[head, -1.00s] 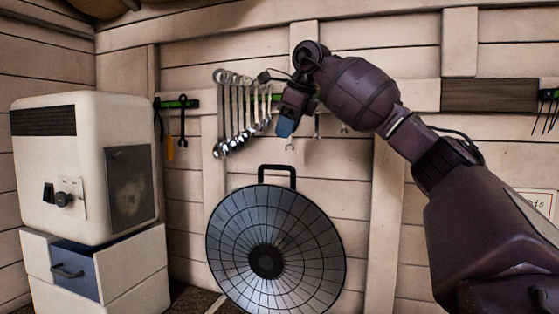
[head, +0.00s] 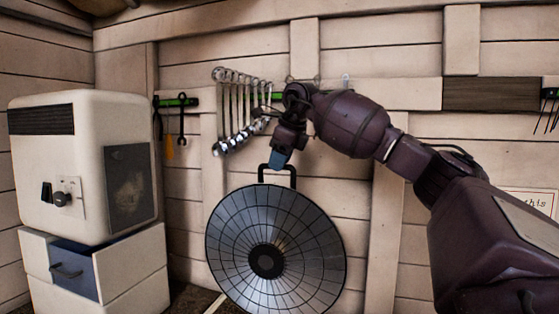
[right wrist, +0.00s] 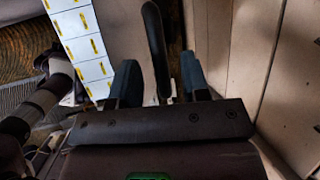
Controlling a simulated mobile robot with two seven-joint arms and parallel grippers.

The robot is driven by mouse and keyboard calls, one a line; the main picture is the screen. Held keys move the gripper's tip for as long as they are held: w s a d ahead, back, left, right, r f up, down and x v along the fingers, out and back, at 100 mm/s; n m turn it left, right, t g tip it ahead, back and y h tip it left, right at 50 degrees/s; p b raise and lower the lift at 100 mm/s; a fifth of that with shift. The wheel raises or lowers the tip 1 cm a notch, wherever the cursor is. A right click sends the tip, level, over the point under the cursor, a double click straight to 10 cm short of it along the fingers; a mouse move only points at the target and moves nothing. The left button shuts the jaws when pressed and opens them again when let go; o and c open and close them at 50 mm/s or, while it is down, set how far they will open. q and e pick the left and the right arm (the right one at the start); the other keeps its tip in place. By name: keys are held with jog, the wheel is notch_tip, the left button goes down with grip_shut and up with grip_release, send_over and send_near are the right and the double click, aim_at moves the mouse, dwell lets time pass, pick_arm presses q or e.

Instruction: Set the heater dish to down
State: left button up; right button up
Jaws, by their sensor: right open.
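The heater dish (head: 310,235) is a round, dark-rimmed dish with a gridded silvery face and a dark hub. It faces me, near upright, in the lower middle of the head view. Its black handle (head: 292,171) stands up from the top rim. My right gripper (head: 280,160) points down at the handle, its blue fingers overlapping the handle's upper left part. In the right wrist view the dark curved handle (right wrist: 156,45) shows between the two open fingers (right wrist: 160,72); I cannot tell whether they touch it. My left gripper is not in view.
A cream cabinet (head: 85,165) with a knob and switch stands on a drawer unit (head: 130,270) at the left. Several wrenches (head: 235,110) hang on the plank wall behind the gripper. White panels with yellow marks (right wrist: 85,45) show in the wrist view.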

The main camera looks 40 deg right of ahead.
jog(key=shift+w+f, duration=0.1)
jog(key=shift+f, duration=0.1)
grip_shut()
dwell(0.3)
